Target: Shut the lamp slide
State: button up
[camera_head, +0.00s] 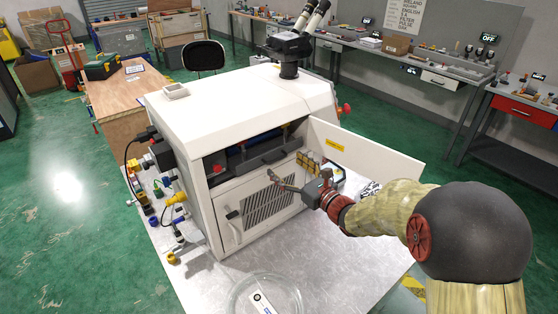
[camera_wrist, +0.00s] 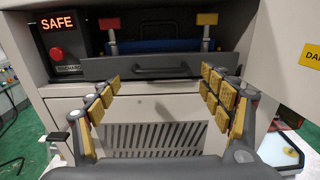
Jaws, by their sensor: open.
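The lamp slide (camera_head: 268,157) is a dark grey drawer front with a bar handle, in the opening of the white machine. In the wrist view the slide (camera_wrist: 155,67) spans the lower part of the opening and seems to stand out a little. A blue part (camera_wrist: 160,45) lies behind it, between red and yellow tabbed pieces. My gripper (camera_head: 291,171) is in front of the machine, below and right of the slide's handle. In the wrist view my gripper (camera_wrist: 160,82) is open, its yellow-padded fingers apart with nothing between. Contact with the slide cannot be told.
The machine's door (camera_head: 365,150) stands open on the right, close to my arm. A lit SAFE display (camera_wrist: 70,24) is left of the slide. A vented panel (camera_wrist: 155,135) lies below. A clear round dish (camera_head: 268,296) stands on the table in front.

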aim_at(278, 159)
jog(key=x, duration=0.5)
jog(key=shift+s, duration=0.1)
jog(key=c, duration=0.4)
jog(key=c, duration=1.3)
jog(key=b+x, duration=0.1)
jog(key=x, duration=0.3)
jog(key=shift+f+b, duration=0.1)
jog(key=shift+b, duration=0.25)
jog(key=shift+r, duration=0.25)
